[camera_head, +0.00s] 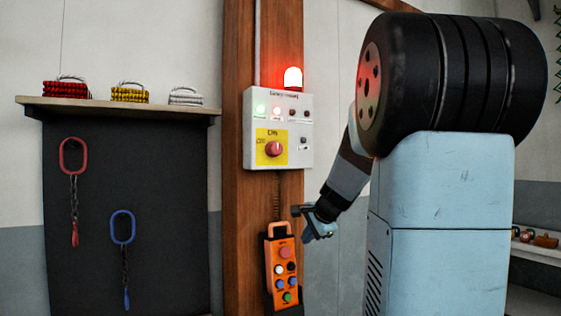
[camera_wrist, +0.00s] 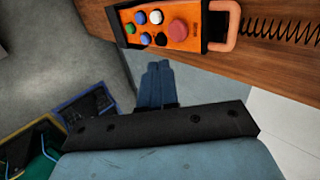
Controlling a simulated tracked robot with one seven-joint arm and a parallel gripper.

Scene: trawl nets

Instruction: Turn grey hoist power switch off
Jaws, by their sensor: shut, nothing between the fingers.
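A small dark switch (camera_head: 303,140) sits right of the yellow plate. My gripper (camera_head: 300,211) is below the box and right of the post, apart from the knob. In the wrist view its blue fingers (camera_wrist: 157,82) are together and empty. The box is outside the wrist view.
An orange pendant (camera_head: 284,268) with several buttons hangs by a coiled cord below the box, close to my gripper; it also shows in the wrist view (camera_wrist: 175,25). A red beacon (camera_head: 293,78) glows above the box. A dark rack (camera_head: 65,215) with hooks stands left.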

